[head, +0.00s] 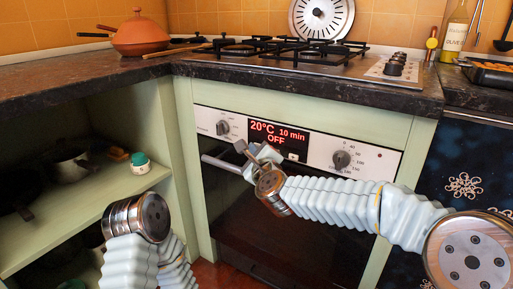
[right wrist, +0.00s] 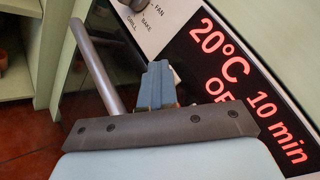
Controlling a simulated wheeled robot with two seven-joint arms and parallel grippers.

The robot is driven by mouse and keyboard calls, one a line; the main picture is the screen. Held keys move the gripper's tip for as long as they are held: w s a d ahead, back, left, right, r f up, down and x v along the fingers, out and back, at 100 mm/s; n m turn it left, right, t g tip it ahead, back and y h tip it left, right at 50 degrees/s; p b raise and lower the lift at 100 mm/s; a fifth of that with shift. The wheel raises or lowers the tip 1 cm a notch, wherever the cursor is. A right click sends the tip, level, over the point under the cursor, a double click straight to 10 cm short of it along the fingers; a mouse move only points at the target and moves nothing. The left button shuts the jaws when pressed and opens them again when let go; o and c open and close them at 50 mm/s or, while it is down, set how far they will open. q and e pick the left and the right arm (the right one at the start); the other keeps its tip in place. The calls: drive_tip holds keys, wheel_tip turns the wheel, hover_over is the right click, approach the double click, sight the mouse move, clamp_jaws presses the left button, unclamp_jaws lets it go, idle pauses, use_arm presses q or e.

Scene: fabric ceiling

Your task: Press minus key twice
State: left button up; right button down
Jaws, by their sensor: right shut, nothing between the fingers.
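The oven's control panel (head: 372,163) has a dark display (head: 278,134) with red text reading 20°C, 10 min and OFF. The display (right wrist: 245,75) also shows large in the right wrist view. I cannot make out a minus key in either view; the area under the display is partly hidden by my right gripper. My right gripper (head: 245,150) is shut and empty, in front of the panel just below and left of the display. Its closed fingers (right wrist: 158,84) point towards the panel in the right wrist view; I cannot tell if they touch it. My left gripper is out of view.
A left knob (head: 223,127) and a right knob (head: 341,159) flank the display. The oven handle bar (head: 218,162) runs close below my right gripper. The dark counter edge (head: 300,82) overhangs the panel, with a gas hob above. Open shelves (head: 95,205) stand at left.

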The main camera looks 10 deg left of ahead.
drive_tip(key=shift+s+a+f+b, duration=0.15)
drive_tip(key=shift+s+b, duration=0.15)
drive_tip(key=shift+s, duration=0.5)
drive_tip(key=shift+a, duration=0.1)
drive_tip(key=s, duration=0.1)
drive_tip(key=s+a, duration=0.1)
drive_tip(key=s, duration=0.1)
drive_tip(key=s+b, duration=0.1)
drive_tip(key=shift+s+a, duration=0.35)
idle(0.3)
